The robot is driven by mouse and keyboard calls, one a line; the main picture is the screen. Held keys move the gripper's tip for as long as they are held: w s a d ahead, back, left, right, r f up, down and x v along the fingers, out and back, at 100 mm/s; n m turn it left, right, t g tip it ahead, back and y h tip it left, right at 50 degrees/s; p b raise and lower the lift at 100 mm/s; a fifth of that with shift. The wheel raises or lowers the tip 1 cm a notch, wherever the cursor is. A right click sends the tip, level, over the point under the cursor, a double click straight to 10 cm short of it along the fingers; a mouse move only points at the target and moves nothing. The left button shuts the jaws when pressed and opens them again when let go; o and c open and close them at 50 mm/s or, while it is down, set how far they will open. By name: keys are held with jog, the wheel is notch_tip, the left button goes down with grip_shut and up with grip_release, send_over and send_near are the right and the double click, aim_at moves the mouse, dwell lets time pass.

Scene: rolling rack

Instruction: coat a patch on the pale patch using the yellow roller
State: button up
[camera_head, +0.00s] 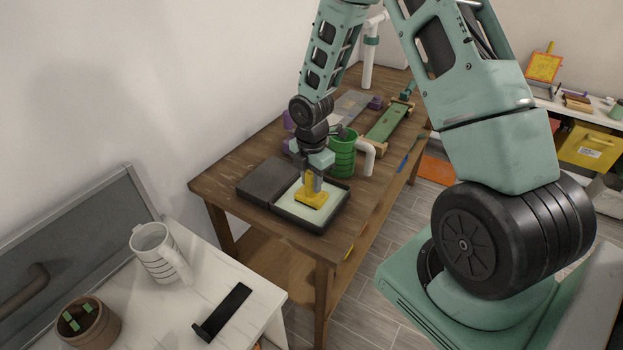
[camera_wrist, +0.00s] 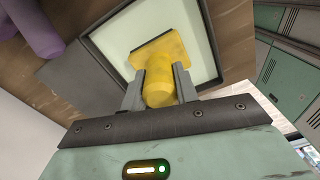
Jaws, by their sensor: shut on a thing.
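The yellow tool (camera_head: 312,196), the task's yellow roller, has a flat rectangular base and a thick upright handle. My gripper (camera_head: 313,182) is shut on that handle from above. The wrist view shows the yellow tool (camera_wrist: 165,55) between the two grey fingers of my gripper (camera_wrist: 160,88). Its base is over the pale patch (camera_head: 291,207), a pale green panel inside a black-rimmed tray on the wooden table. The pale patch also fills the tray in the wrist view (camera_wrist: 118,40). I cannot tell whether the base touches the panel. No coating shows on the visible part.
A dark flat lid (camera_head: 268,181) adjoins the tray on the left. A green ribbed cup (camera_head: 343,155) and a white pipe (camera_head: 367,152) stand close behind it. A green board (camera_head: 388,122) lies farther back. A white side table (camera_head: 200,290) holds a mug (camera_head: 156,253) and a pot.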

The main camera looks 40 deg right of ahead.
dwell(0.4)
notch_tip(320, 180, up, 7)
jog(key=p, duration=0.6)
jog(key=shift+p, duration=0.4)
jog(key=shift+f, duration=0.1)
dwell(0.4)
